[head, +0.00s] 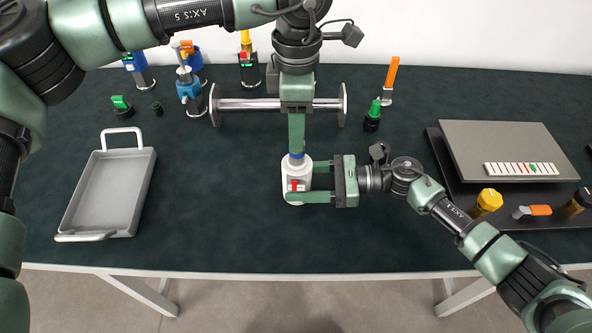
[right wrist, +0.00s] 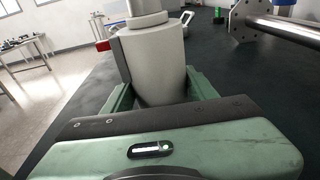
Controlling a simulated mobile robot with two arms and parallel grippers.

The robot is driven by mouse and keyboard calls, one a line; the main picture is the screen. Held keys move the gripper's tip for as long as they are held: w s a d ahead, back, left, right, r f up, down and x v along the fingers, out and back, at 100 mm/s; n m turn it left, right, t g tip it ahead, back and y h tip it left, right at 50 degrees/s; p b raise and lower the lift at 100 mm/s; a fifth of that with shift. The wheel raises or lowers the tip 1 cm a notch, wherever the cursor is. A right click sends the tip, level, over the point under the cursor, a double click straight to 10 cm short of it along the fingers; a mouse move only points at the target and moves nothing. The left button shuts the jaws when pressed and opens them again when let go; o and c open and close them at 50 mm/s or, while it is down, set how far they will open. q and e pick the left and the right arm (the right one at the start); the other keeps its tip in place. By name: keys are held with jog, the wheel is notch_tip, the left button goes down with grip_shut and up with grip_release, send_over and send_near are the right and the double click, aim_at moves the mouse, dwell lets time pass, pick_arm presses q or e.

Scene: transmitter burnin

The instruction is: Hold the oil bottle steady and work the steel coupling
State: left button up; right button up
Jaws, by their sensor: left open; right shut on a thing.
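The oil bottle, a white bottle (head: 297,176) with a red mark, stands at the middle of the table in the head view. It fills the middle of the right wrist view (right wrist: 157,70). My right gripper (head: 302,184) is shut on its body from the right, one finger on each side. A flanged steel pipe (head: 250,104), possibly the steel coupling, lies behind, partly hidden by my left arm. It also shows in the right wrist view (right wrist: 285,27).
A grey tray (head: 108,190) with handles lies at left. A grey panel (head: 500,143) on a dark base with knobs is at right. Valves and switches line the back, including an orange-handled lever (head: 391,75). The table is clear between tray and bottle.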

aim_at(297, 176)
pick_arm(q)
jog(key=shift+f, duration=2.8)
jog(key=shift+c, duration=0.4)
grip_shut()
